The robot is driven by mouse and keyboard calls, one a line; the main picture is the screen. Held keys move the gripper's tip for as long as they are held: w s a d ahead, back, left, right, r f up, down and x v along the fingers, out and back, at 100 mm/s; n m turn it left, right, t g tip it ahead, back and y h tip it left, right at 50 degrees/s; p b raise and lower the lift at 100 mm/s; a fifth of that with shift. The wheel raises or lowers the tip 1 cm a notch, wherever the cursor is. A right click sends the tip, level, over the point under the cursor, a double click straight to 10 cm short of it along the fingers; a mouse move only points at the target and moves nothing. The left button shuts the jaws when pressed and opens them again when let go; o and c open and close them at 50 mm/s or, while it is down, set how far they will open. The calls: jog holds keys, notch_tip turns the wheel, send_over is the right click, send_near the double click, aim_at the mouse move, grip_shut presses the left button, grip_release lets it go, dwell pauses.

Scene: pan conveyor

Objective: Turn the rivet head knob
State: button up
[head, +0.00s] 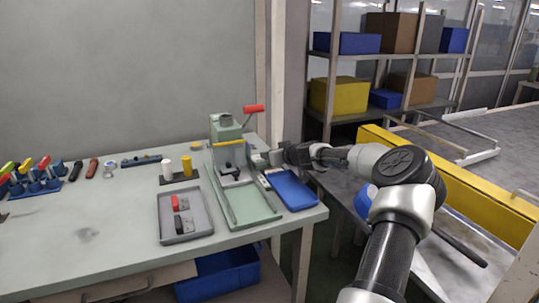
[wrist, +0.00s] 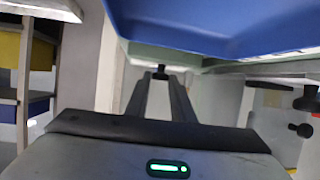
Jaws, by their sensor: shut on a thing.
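The green riveting machine (head: 226,128) stands on the table, with a red-gripped lever (head: 253,108) at its top right. My gripper (head: 260,159) reaches in from the right, low beside the machine's working head. In the wrist view my gripper's two dark fingers (wrist: 161,78) close in on a small dark knob (wrist: 160,72) on the machine's side. The gripper is shut on this knob. In the head view the knob is hidden by the gripper.
A blue tray (head: 291,192) lies just below my gripper and fills the top of the wrist view (wrist: 220,25). A grey tray (head: 168,228) holds small red and dark parts. White (head: 167,169) and yellow (head: 187,166) cylinders stand left of the machine.

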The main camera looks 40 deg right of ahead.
grip_shut()
jog(key=shift+w+a+f+m+h+b, duration=0.1)
jog(key=shift+a+m+h+b, duration=0.25)
jog(key=shift+m+h+b, duration=0.4)
jog(key=shift+w+a+r+m+g+h, duration=0.15)
jog(key=shift+m+g+h, duration=0.1)
jog(key=shift+m+h, duration=0.25)
jog(key=shift+a+r+m+g+h, duration=0.15)
jog(key=shift+m+g+h, duration=0.1)
jog(key=shift+h, duration=0.3)
jog(key=shift+d+f+m+g+h+p, duration=0.15)
jog(key=shift+m+g+h+p, duration=0.15)
jog(key=shift+m+h+p, duration=0.35)
jog(key=o, duration=0.9)
grip_release()
